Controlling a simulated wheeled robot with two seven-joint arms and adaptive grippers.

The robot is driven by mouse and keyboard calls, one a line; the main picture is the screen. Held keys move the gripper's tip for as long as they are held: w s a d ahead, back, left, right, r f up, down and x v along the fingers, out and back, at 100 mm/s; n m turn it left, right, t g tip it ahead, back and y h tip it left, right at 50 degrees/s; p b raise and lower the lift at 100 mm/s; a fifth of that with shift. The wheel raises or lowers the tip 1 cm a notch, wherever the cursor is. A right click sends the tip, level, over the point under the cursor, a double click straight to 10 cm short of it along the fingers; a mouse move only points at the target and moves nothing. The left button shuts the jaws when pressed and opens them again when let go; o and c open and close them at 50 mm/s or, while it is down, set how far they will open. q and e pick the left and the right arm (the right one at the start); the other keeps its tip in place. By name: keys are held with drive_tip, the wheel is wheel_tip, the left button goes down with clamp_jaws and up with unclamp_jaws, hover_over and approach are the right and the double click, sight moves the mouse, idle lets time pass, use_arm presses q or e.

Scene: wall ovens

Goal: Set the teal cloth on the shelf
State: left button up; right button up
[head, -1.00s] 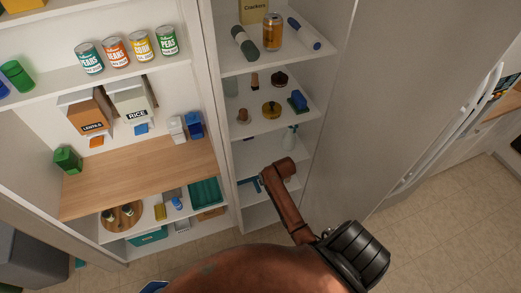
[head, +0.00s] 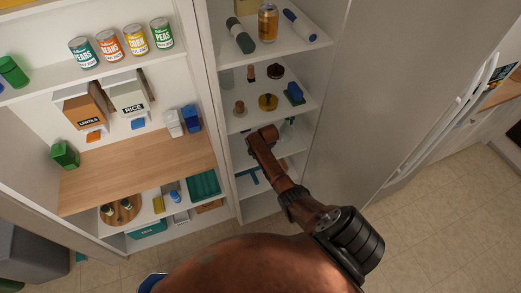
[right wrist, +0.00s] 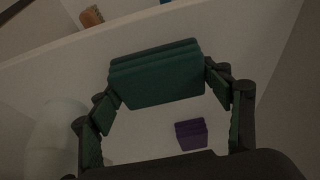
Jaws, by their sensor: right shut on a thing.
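The teal cloth (right wrist: 157,78), a thick folded block, shows in the right wrist view between the two fingers of my right gripper (right wrist: 166,84). The fingers are shut on its two ends. A pale shelf surface lies beyond it; I cannot tell whether the cloth touches it. In the head view my right arm reaches into the narrow shelf unit (head: 232,188), near its lower shelves. The gripper and cloth are hidden there behind the arm's end. My left gripper is not in view.
A purple folded block (right wrist: 191,134) and a pale rounded container (right wrist: 57,138) are close by in the wrist view. A tall grey panel (head: 385,85) stands to the right.

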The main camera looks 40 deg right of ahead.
drive_tip(key=shift+s, duration=0.15)
drive_tip(key=shift+f, duration=0.1)
drive_tip(key=o, duration=1.2)
drive_tip(key=d+v, duration=0.1)
drive_tip(key=v, duration=0.6)
drive_tip(key=shift+a+r, duration=0.35)
drive_tip(key=shift+a, duration=0.15)
drive_tip(key=shift+s, duration=0.1)
